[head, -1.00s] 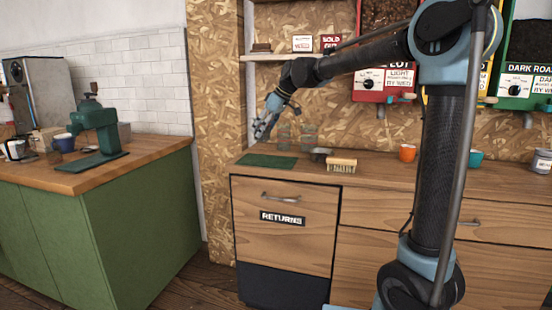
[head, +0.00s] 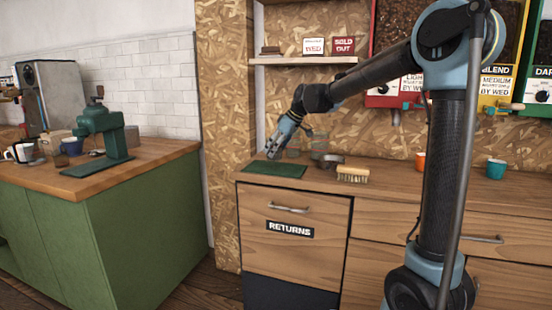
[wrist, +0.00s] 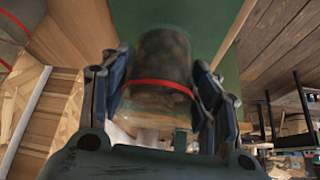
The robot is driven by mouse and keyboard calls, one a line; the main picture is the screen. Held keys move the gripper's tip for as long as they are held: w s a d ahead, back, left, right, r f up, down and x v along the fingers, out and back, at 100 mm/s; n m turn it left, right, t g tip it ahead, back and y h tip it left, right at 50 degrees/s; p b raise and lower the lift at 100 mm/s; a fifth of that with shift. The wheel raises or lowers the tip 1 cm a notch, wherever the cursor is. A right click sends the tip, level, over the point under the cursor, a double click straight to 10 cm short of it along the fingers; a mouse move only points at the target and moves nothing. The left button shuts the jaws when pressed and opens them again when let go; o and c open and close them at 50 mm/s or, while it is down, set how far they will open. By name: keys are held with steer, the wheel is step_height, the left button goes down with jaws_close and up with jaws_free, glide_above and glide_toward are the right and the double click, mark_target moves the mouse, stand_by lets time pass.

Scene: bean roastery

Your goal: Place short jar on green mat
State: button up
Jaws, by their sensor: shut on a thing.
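The green mat (head: 262,168) lies flat at the left end of the wooden counter, and it also fills the upper middle of the wrist view (wrist: 207,22). My gripper (head: 271,153) is low over the mat in the head view. In the wrist view my gripper (wrist: 162,70) has its two fingers on either side of a clear glass jar (wrist: 160,58) with a red band, shut on it. The mat shows beyond the jar. I cannot tell whether the jar touches the mat. In the head view the held jar is hard to make out.
Faint clear glass jars (head: 319,145) stand behind the mat. A grey metal scoop (head: 331,160) and a wooden brush (head: 353,174) lie to its right. An orange cup (head: 420,160) and a teal cup (head: 496,168) stand farther right. A shelf (head: 300,60) hangs above.

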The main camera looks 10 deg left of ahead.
steer(key=shift+f, duration=1.6)
steer(key=shift+f, duration=0.1)
steer(key=o, duration=1.3)
steer(key=v, duration=1.2)
